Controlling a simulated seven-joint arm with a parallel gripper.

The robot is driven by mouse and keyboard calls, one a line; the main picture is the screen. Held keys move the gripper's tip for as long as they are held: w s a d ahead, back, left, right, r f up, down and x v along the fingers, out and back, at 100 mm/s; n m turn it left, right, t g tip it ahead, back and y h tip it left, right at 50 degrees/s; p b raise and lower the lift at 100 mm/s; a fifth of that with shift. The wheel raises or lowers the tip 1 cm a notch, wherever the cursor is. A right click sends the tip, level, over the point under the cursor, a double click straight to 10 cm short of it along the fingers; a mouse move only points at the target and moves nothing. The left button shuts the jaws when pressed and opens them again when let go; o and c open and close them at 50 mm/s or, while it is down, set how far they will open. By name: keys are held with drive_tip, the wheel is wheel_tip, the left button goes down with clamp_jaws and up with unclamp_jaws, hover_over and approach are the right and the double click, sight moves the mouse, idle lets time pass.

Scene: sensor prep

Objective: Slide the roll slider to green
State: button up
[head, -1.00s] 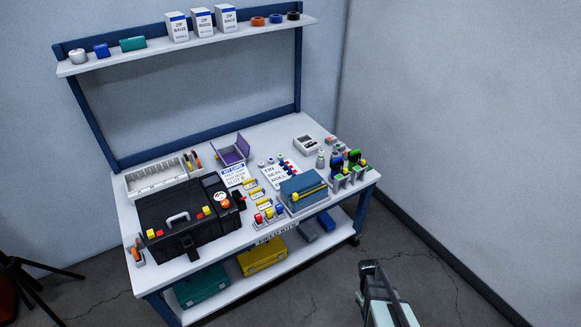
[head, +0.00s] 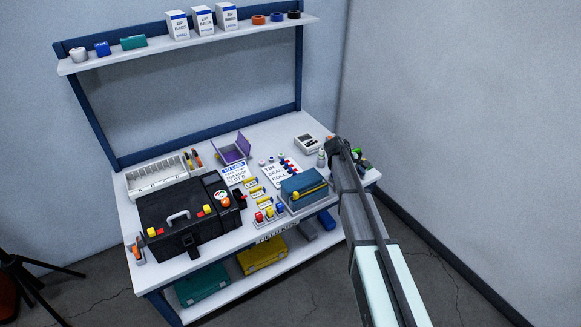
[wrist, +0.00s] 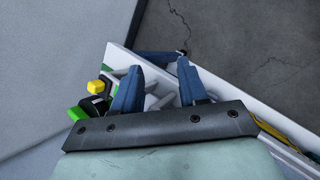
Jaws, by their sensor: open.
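The white board (head: 271,174) printed TIN, SEAL and ROLL lies on the bench, right of centre in the head view. Several small red and blue pieces sit along its right edge. The roll slider is too small to single out, and I cannot tell its position or see a green mark. My gripper (head: 335,146) is over the bench's right end, to the right of the board and apart from it. In the wrist view my gripper (wrist: 157,85) is open, with a gap between its two blue fingers. The board is not recognizable there.
A teal box (head: 303,187) stands in front of the board. A black case (head: 180,222) fills the bench's left part. A purple open box (head: 235,150) and a white device (head: 306,144) are behind. My arm hides much of the bench's right end. A shelf (head: 190,46) runs above.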

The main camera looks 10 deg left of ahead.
drive_tip(key=shift+n+t, duration=0.3)
drive_tip(key=shift+t, duration=0.1)
drive_tip(key=w+a+r, duration=0.1)
drive_tip(key=w+r, duration=0.1)
drive_tip(key=w+a+r, duration=0.3)
drive_tip(key=a+r, duration=0.1)
drive_tip(key=r, duration=0.1)
drive_tip(key=shift+w, duration=0.4)
drive_tip(key=shift+y, duration=0.4)
drive_tip(key=a, duration=0.1)
drive_tip(key=w+a+r, duration=0.1)
drive_tip(key=a, duration=0.1)
drive_tip(key=w+a+r, duration=0.1)
drive_tip(key=shift+w+a+r, duration=0.1)
drive_tip(key=shift+w+a, duration=0.05)
drive_tip(key=a+m+g+y, duration=0.1)
drive_tip(key=a+m+y, duration=0.15)
drive_tip(key=a, duration=0.55)
drive_tip(key=m+g+y, duration=0.3)
drive_tip(key=m, duration=0.1)
hover_over(291, 168)
wheel_tip(291, 168, down, 3)
wheel_tip(291, 168, down, 13)
drive_tip(key=shift+a, duration=0.1)
clamp_jaws()
